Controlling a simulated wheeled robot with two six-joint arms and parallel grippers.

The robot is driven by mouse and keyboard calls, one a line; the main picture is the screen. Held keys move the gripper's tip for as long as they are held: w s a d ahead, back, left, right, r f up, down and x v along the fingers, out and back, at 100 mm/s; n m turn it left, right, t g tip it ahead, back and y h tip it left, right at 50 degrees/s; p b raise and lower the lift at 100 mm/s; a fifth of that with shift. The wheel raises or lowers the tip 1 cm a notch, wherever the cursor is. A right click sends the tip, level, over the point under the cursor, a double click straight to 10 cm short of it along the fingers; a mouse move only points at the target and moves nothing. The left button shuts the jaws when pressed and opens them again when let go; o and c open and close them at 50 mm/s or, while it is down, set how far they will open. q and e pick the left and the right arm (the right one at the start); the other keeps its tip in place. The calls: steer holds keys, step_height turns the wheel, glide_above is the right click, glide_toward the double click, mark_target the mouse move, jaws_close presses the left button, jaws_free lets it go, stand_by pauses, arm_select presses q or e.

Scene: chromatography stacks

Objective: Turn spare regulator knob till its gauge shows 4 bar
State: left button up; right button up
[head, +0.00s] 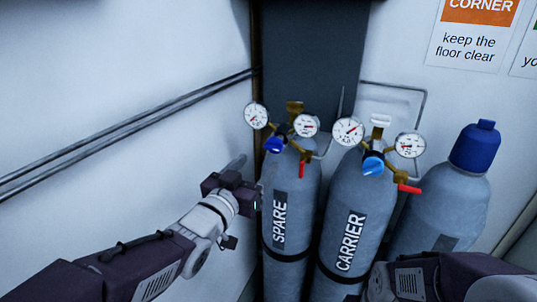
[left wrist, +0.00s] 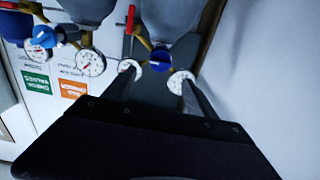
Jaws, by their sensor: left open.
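The grey SPARE cylinder (head: 292,205) stands upright against the back wall. Its brass regulator carries a dark blue knob (head: 274,145), a left gauge (head: 257,115) and a right gauge (head: 305,125). The dial figures are too small to read surely. My left gripper (head: 248,182) is open and empty, just left of and below the knob in the head view. In the left wrist view the knob (left wrist: 161,60) lies beyond and between the open fingers (left wrist: 158,80), apparently apart from them. The fingers partly overlap both gauges there. My right gripper is not visible, only its arm at lower right.
The CARRIER cylinder (head: 350,215) stands close on the right, with a light blue knob (head: 373,166) and a red lever (head: 409,189). A blue-capped cylinder (head: 445,205) stands farther right. A red lever (head: 301,170) hangs beside the spare knob. Pipes (head: 130,130) run along the left wall.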

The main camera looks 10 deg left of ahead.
mark_target(272, 149)
arm_select(q)
steer(key=p+x, duration=0.2)
steer(key=x, duration=0.5)
steer(key=shift+s, duration=0.1)
steer(key=shift+w+d+f, duration=0.15)
steer(key=shift+w, duration=0.35)
steer(key=c, duration=1.4)
steer(key=shift+f+m+b, duration=0.2)
steer(key=shift+m+b, duration=0.6)
steer(key=shift+b, duration=0.2)
steer(key=m+b, duration=0.9)
steer(key=shift+m+b, duration=0.4)
steer(key=m+b, duration=0.1)
steer(key=m, duration=0.1)
steer(key=shift+m+b, duration=0.3)
steer(key=m+b, duration=0.1)
steer(key=m, duration=0.1)
steer(key=shift+m, duration=0.4)
steer(key=m+b, duration=0.1)
steer(key=m, duration=0.2)
steer(key=shift+m+b, duration=0.35)
steer(key=shift+m, duration=1.45)
steer(key=shift+r+m, duration=0.1)
steer(key=shift+m, duration=0.2)
